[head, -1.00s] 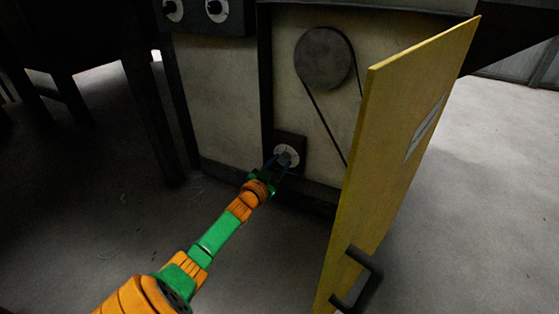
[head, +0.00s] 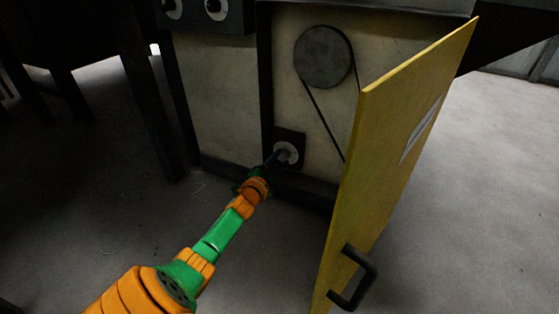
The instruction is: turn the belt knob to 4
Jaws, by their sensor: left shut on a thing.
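The belt knob (head: 291,149) sits on a pale round dial on a dark square plate, low on the machine front. My left gripper (head: 279,157) reaches it from the lower left and is shut on the knob. The fingers partly cover the knob, and its pointer and numbers are too small to read. My right gripper is not in view.
A yellow door (head: 395,160) with a dark handle (head: 356,279) stands open to the right of the knob. A grey pulley (head: 323,57) with a dark belt is above. Two more knobs show on a dark box (head: 207,15) at top left. Floor is clear at right.

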